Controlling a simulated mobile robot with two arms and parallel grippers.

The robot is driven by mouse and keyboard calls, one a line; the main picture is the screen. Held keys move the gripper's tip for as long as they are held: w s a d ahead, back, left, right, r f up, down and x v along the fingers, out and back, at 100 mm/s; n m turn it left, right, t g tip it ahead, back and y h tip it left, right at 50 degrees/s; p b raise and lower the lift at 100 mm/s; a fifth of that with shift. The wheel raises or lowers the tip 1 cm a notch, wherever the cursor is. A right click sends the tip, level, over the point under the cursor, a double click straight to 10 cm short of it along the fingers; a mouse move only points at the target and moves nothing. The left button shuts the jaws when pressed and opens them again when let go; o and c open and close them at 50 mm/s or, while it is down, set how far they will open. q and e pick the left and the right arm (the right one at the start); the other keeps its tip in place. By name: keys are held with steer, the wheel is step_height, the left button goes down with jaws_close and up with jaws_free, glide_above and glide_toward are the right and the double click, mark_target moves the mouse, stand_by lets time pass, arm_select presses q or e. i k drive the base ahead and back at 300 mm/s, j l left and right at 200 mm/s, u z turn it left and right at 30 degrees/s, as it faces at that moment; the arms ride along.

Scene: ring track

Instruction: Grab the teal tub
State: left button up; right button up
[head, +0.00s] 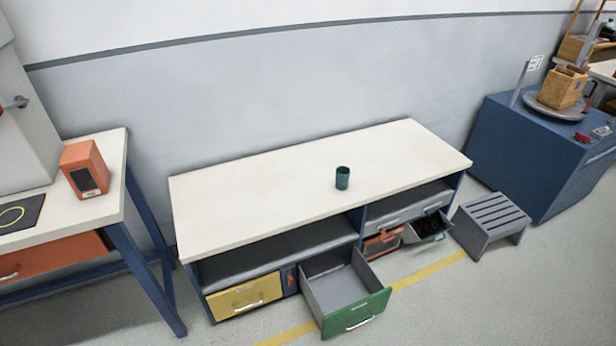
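A small teal tub (342,178) stands upright on the white top of the low bench (255,205), right of the middle and near its front half. It looks like a round cup with a dark open top; what is inside cannot be seen. Neither of my grippers shows in the head view. Nothing touches the tub.
The bench top around the tub is clear. Below, a green-fronted drawer (357,315) is pulled out, and a smaller bin at right hangs open. A grey step stool (490,222) stands right of the bench. An orange box (84,168) sits on the left table.

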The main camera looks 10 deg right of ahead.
mark_target(343, 172)
steer(key=i+l+u, duration=0.15)
steer(key=l+u, duration=0.25)
steer(key=l, duration=0.4)
steer(key=l+u, duration=0.4)
steer(key=l, duration=0.45)
